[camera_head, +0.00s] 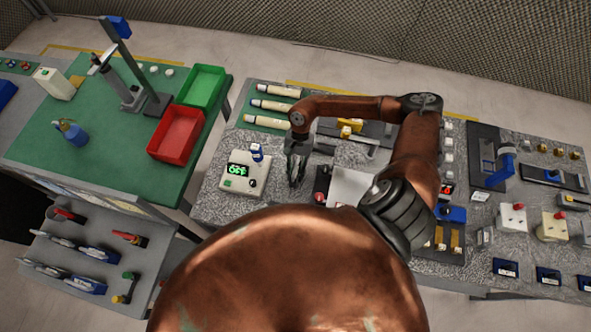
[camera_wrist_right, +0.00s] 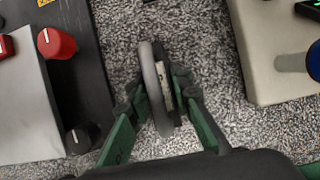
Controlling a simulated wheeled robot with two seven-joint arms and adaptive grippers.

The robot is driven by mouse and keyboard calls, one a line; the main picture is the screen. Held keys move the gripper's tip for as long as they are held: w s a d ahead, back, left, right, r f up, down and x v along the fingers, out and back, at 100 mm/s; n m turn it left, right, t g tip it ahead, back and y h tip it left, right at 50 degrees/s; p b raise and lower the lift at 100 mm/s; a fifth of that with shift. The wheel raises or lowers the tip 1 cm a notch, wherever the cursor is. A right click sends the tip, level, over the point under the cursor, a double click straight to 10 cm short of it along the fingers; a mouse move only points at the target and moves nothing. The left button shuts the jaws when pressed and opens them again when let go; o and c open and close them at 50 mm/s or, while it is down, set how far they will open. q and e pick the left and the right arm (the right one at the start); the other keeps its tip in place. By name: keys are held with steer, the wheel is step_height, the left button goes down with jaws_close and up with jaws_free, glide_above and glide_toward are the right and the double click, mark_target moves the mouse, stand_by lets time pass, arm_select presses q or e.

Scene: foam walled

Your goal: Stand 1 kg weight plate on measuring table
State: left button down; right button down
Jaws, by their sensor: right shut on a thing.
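The weight plate (camera_wrist_right: 153,88) is a grey disc seen nearly edge-on in the right wrist view, standing upright between my fingers. My right gripper (camera_wrist_right: 162,95) is shut on it, with green and black fingers on both sides. In the head view my right gripper (camera_head: 297,176) points down over the measuring table (camera_head: 213,196), a grey speckled slab. The plate is hard to make out there. Speckled surface (camera_wrist_right: 207,62) lies beneath the plate in the wrist view. I cannot tell whether the plate touches it. My left gripper is not in view.
A pale scale (camera_head: 243,181) with a green display stands just left of my gripper. A dark device with a red knob (camera_wrist_right: 57,43) is on the other side. Rolled white items (camera_head: 270,106) lie behind. Instruments crowd the table's right half. A green-topped bench (camera_head: 100,150) stands left.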

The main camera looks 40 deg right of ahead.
steer(key=shift+f, duration=0.1)
steer(key=c, duration=1.7)
jaws_free()
steer(key=shift+c, duration=0.2)
steer(key=shift+r, duration=0.3)
steer(key=b+v, duration=0.2)
steer(key=v, duration=0.9)
steer(key=shift+w+d+r, duration=0.1)
steer(key=shift+r, duration=0.15)
